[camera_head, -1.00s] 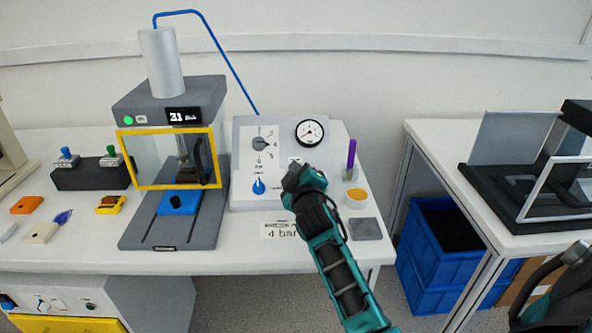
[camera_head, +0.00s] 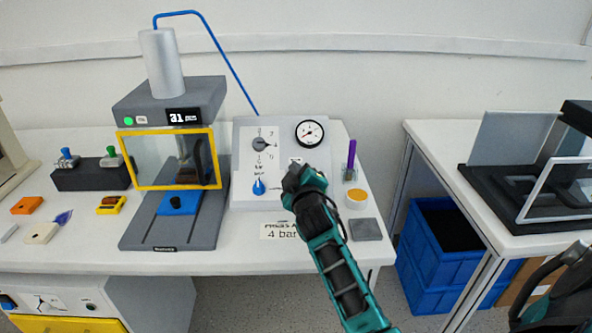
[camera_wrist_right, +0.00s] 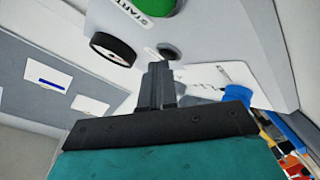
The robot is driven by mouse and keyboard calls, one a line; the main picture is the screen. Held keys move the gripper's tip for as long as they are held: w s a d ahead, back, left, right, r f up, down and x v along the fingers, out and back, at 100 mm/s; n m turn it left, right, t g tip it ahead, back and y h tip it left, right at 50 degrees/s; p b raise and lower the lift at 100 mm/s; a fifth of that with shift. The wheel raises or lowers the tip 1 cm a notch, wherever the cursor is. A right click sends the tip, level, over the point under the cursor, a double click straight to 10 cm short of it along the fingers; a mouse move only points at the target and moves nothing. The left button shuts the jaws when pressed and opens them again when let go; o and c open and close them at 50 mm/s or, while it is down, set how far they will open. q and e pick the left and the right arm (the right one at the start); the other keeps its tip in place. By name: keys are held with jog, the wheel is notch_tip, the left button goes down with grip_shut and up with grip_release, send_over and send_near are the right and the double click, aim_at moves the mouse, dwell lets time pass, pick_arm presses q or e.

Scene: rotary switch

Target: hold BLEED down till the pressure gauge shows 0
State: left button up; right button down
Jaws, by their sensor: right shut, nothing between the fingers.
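The light grey control panel (camera_head: 240,195) stands on the bench and carries the round pressure gauge (camera_head: 309,132), whose needle is too small to read surely. The gauge also shows edge-on as a black-rimmed disc in the wrist view (camera_wrist_right: 113,48). My right gripper (camera_head: 291,175) is shut and empty at the panel's front, below the gauge. In the wrist view its fingertips (camera_wrist_right: 158,68) are at a small dark round button (camera_wrist_right: 170,52), probably BLEED; its label is not readable. I cannot tell whether they touch it. The gripper hides this button in the head view.
A blue knob (camera_head: 259,187) and a dark rotary switch (camera_head: 261,144) sit left of my gripper. A green START button (camera_wrist_right: 162,6) lies beyond the dark button. A purple-topped holder (camera_head: 350,165) and an orange-topped cup (camera_head: 356,196) stand to the right.

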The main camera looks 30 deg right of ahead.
jog(key=shift+s+a+r+p, duration=0.25)
jog(key=shift+s+r+p, duration=0.15)
jog(key=shift+r+p, duration=0.2)
